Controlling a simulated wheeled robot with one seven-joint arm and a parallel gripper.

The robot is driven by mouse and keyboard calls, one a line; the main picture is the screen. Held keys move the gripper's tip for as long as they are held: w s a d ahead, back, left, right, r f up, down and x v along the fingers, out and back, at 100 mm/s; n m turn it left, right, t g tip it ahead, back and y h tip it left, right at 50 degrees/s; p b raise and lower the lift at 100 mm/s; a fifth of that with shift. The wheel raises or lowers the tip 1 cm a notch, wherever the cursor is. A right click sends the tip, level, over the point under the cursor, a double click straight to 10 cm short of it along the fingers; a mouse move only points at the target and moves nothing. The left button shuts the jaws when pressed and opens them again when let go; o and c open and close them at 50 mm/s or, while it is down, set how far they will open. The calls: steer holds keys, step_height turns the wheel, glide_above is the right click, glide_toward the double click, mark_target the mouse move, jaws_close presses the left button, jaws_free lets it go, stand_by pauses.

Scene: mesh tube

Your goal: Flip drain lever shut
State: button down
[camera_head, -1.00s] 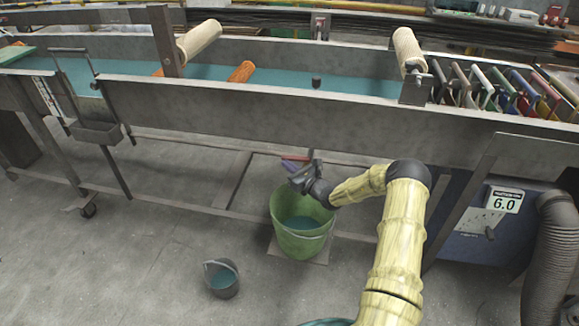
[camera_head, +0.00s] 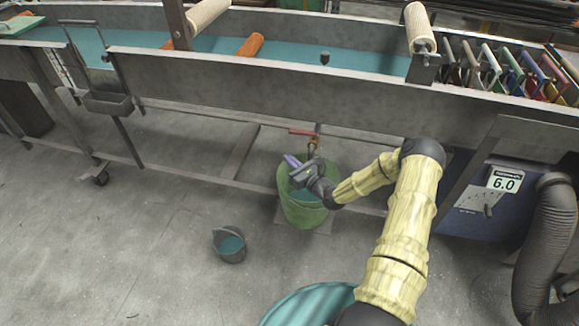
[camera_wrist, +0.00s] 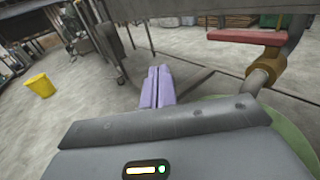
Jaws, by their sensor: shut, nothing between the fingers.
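The drain lever is a red handle (camera_head: 301,132) on a drain pipe (camera_head: 313,146) under the trough. It points left from the pipe and lies roughly level. In the wrist view the red lever (camera_wrist: 245,36) is at upper right, joined to the brass-coloured pipe (camera_wrist: 268,71). My gripper (camera_head: 291,160) has purple fingers and is below the lever, over the green bucket (camera_head: 302,214). In the wrist view its fingers (camera_wrist: 158,87) are together and empty, left of the lever and apart from it.
The long grey trough (camera_head: 250,88) with teal liquid runs above the lever. A small dark bucket (camera_head: 229,246) stands on the floor at front left. A blue box (camera_head: 485,214) and a thick hose (camera_head: 541,240) are at right. The floor at left is mostly clear.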

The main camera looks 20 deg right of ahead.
steer(key=s+a+r+n+g+y, duration=0.6)
steer(key=s+a+n+g, duration=0.4)
steer(key=s+a+n, duration=0.25)
steer(key=s+r+n+g+h, duration=0.25)
steer(key=s+n+g, duration=0.2)
steer(key=s, duration=0.25)
steer(key=s+r+n+g+h, duration=0.1)
steer(key=s+n+g+h, duration=0.2)
steer(key=s+n, duration=0.3)
steer(key=s+d+r+n+t+h, duration=0.4)
steer(key=s+d+r+n+h, duration=0.1)
steer(key=d+r+n+h, duration=0.35)
step_height(320, 180, up, 22)
steer(key=p, duration=2)
steer(key=shift+d+f+p, duration=0.25)
steer(key=shift+p, duration=0.05)
